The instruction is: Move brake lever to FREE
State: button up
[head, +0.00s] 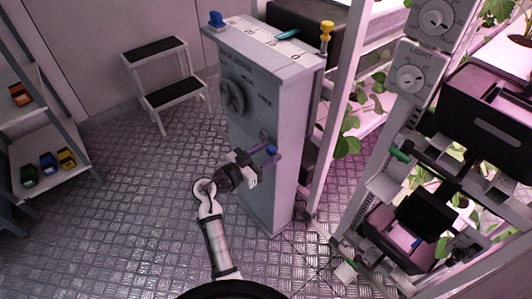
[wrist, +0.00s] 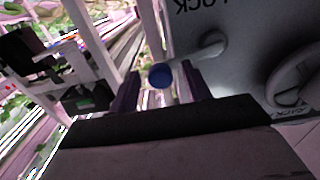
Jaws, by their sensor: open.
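The brake lever shows in the wrist view as a grey arm (wrist: 205,48) on the cabinet face, ending in a blue knob (wrist: 160,75). In the head view its blue knob (head: 270,149) is small and partly covered by my gripper. My gripper (head: 268,154) is at the cabinet's front, low on the right. It is open, with its two dark purple fingers (wrist: 160,88) on either side of the knob in the wrist view. I cannot tell whether they touch it. The word LOCK appears upside down above the lever in the wrist view.
The grey cabinet (head: 262,190) carries a handwheel (head: 232,96) and face labels, and a scale on top with blue and yellow pegs. Plant racks (head: 340,110) stand close on its right. A step stool (head: 158,75) is behind left, a shelf (head: 50,145) far left. The floor between is clear.

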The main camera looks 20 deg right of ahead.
jog(key=shift+c, duration=0.5)
grip_shut()
jog(key=shift+r, duration=0.2)
jog(key=w+a+r+n+p, duration=0.2)
jog(key=w+r+n+p, duration=0.4)
jog(key=n, duration=1)
jog(key=shift+w+a+p, duration=0.3)
jog(key=shift+w+p, duration=0.1)
jog(key=shift+p, duration=0.1)
jog(key=shift+w, duration=0.1)
jog(key=shift+o, duration=0.5)
grip_release()
